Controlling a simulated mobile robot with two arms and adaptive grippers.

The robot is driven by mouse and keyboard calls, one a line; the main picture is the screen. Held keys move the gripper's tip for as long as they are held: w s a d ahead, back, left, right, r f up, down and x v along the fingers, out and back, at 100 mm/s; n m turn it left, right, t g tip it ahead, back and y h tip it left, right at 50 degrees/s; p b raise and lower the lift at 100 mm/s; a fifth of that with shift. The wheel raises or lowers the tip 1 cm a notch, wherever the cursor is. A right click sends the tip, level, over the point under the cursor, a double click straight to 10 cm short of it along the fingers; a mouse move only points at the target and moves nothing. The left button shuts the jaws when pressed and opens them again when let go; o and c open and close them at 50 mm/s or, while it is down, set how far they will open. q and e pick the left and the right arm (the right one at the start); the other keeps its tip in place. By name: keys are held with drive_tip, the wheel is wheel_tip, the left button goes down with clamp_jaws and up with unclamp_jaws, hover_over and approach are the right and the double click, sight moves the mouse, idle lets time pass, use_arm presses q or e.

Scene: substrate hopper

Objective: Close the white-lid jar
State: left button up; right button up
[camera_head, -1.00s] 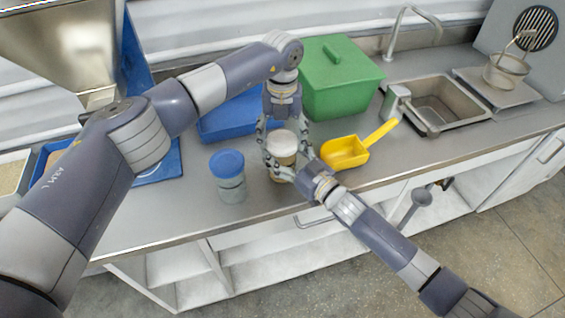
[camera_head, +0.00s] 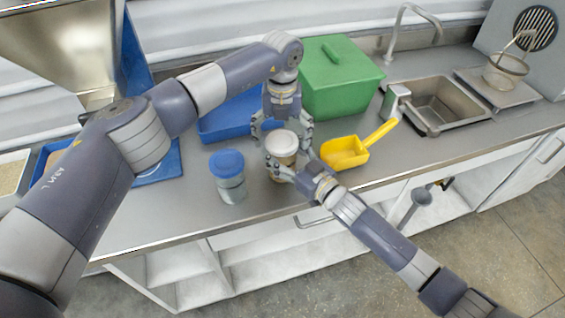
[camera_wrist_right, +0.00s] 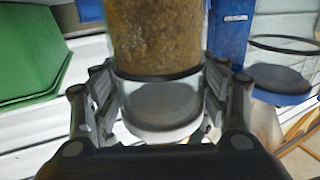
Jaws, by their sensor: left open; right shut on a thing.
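The white-lid jar (camera_head: 284,168) stands upright near the front edge of the counter, with its white lid (camera_head: 284,141) on top. I cannot tell how tight the lid is. My right gripper (camera_head: 286,172) is shut on the jar's body from the front right. In the right wrist view, the jar (camera_wrist_right: 155,40) shows brown grainy contents and a clear end between the fingers of my right gripper (camera_wrist_right: 160,98). My left gripper (camera_head: 282,129) points down just above and behind the lid, fingers spread to either side and open.
A blue-lid jar (camera_head: 229,178) stands to the left. A yellow scoop (camera_head: 345,152) lies to the right. A green bin (camera_head: 338,80), a blue tray (camera_head: 228,122) and a sink (camera_head: 440,103) are behind. The counter's front edge is close to the jars.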

use_arm(q)
drive_tip(key=shift+r, duration=2.3)
drive_tip(key=shift+c, duration=0.3)
drive_tip(key=shift+r+n, duration=1.75)
drive_tip(key=shift+n, duration=0.25)
drive_tip(key=shift+f, duration=4)
